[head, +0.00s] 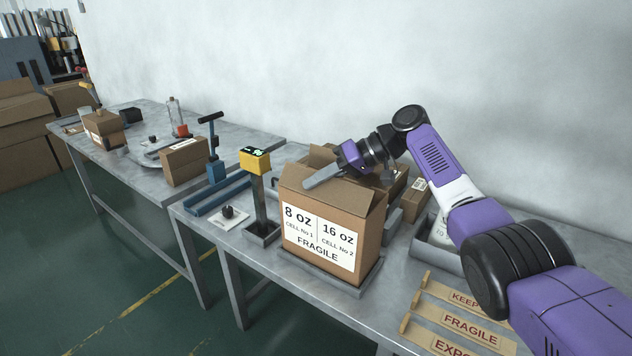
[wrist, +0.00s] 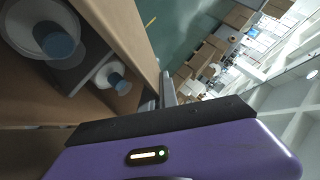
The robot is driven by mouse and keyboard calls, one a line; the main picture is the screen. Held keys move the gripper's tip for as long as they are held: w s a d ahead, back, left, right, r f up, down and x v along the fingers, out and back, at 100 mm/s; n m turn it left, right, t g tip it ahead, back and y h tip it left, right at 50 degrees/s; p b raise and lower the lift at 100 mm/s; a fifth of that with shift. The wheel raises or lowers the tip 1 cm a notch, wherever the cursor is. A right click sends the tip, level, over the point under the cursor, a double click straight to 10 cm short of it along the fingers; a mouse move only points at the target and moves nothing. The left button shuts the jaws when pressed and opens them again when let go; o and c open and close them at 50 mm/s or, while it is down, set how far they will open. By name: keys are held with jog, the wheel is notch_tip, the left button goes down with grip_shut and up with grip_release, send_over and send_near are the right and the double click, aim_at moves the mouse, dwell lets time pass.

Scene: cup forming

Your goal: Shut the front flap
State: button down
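The cardboard box (head: 330,259) stands open-topped on the bench, its front printed "8 OZ", "16 OZ" and "FRAGILE". Its front flap (head: 338,197) appears as a brown panel sloping along the top of the labelled face. My gripper (head: 324,177) is over the box's front top, its grey finger close above the flap; contact cannot be told. The wrist view looks into the box past a brown cardboard panel (wrist: 121,32), showing white bottles with blue caps (wrist: 60,45). Nothing shows held, and the gap between the fingers is hidden.
A yellow-topped post (head: 255,160) stands just left of the box. Wooden slats with printed words (head: 462,322) lie at the front right. A smaller box (head: 185,161) and a blue press (head: 214,168) stand to the left. Other cartons are behind the box.

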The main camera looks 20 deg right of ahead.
jog(key=c, duration=1.6)
grip_release()
jog(key=shift+c, duration=0.2)
jog(key=b+v, duration=0.1)
jog(key=v, duration=0.6)
jog(key=shift+s+d+r, duration=0.15)
jog(key=shift+d+r, duration=0.05)
jog(key=shift+d, duration=0.1)
jog(key=shift+c, duration=0.3)
